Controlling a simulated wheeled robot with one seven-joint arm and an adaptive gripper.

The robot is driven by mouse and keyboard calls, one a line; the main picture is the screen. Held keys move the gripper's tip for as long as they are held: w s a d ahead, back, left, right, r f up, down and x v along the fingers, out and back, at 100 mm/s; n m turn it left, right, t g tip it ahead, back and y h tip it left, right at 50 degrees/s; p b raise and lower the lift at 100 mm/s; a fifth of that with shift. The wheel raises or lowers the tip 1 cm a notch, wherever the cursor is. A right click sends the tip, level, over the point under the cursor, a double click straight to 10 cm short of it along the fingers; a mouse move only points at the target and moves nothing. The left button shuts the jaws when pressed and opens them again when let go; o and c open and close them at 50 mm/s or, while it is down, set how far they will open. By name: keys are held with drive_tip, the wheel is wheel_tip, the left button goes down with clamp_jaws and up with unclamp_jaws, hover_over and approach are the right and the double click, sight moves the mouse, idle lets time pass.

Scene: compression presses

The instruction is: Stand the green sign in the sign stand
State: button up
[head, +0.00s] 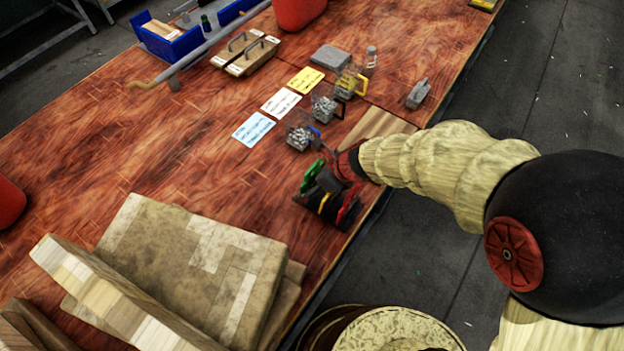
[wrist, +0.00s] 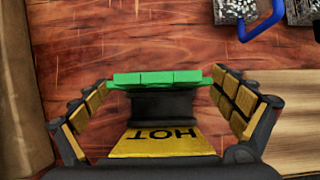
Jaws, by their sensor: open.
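The green sign (wrist: 157,78) shows in the wrist view as a narrow green strip above a dark block that looks like the sign stand (wrist: 160,104). I cannot tell how deep the sign sits in it. A yellow face marked HOT (wrist: 160,143), upside down in the picture, is nearer my palm. My gripper (wrist: 160,82) is open, its yellow-padded fingers on either side of the green strip, very close to its ends. In the head view the green piece (head: 312,174) is by my gripper at the table's right edge; my gripper hides part of the stand.
Clear cups of metal parts (head: 300,138) and blue, white and yellow cards (head: 254,128) lie beyond my gripper. Large tan boards (head: 190,260) are stacked at the near left. A pale wooden board (head: 377,128) lies by the table edge. The table's middle left is clear.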

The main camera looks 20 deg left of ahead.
drive_tip(key=v, duration=1.2)
idle(0.4)
